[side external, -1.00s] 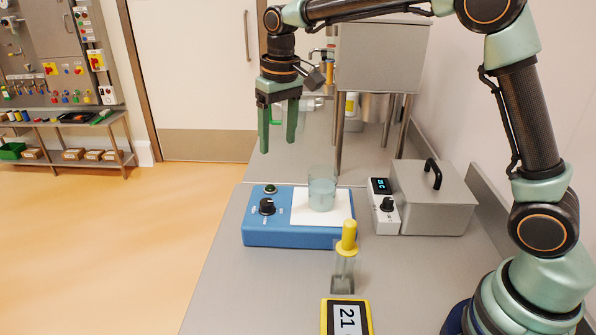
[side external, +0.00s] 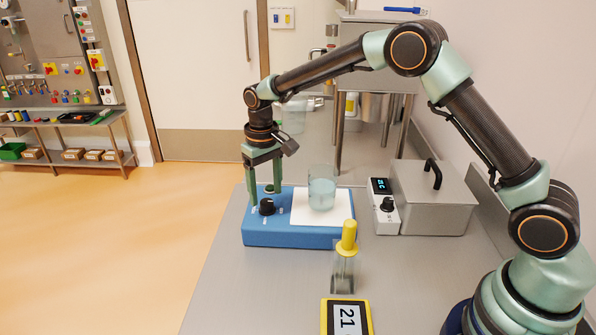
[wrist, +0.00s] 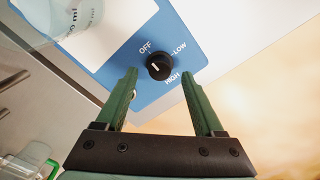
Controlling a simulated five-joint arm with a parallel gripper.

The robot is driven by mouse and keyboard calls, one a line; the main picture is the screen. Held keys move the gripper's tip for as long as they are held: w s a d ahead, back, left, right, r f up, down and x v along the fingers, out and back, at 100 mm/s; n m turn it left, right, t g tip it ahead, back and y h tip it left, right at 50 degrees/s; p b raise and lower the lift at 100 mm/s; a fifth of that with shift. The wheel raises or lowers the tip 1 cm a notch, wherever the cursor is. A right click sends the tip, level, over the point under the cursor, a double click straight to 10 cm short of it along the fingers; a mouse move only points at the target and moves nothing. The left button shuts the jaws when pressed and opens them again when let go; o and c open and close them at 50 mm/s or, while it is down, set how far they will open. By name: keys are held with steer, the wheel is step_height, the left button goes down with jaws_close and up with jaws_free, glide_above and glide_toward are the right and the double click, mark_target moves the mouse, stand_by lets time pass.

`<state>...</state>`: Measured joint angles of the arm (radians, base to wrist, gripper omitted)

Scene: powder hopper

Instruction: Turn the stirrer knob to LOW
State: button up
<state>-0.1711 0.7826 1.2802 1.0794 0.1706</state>
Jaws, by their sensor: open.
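The blue stirrer box (side external: 290,236) stands on the bench, with the black stirrer knob (side external: 267,207) on its left part. In the wrist view the knob (wrist: 159,66) has OFF, LOW and HIGH labels around it; its short white mark sits on the side nearer OFF than LOW or HIGH. My gripper (side external: 264,196) is open and points down over the box. In the wrist view my gripper (wrist: 160,76) has one finger to either side of the knob, with gaps showing. Whether the tips are level with the knob is hard to tell.
A beaker of pale liquid (side external: 322,190) stands on the box's white plate, right of the knob. A yellow-topped tool in a clear holder (side external: 347,260) stands in front. A white controller (side external: 384,208) and a lidded grey bath (side external: 433,197) are at the right.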

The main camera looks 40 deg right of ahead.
mark_target(267, 206)
steer(key=shift+f, duration=1.25)
jaws_close()
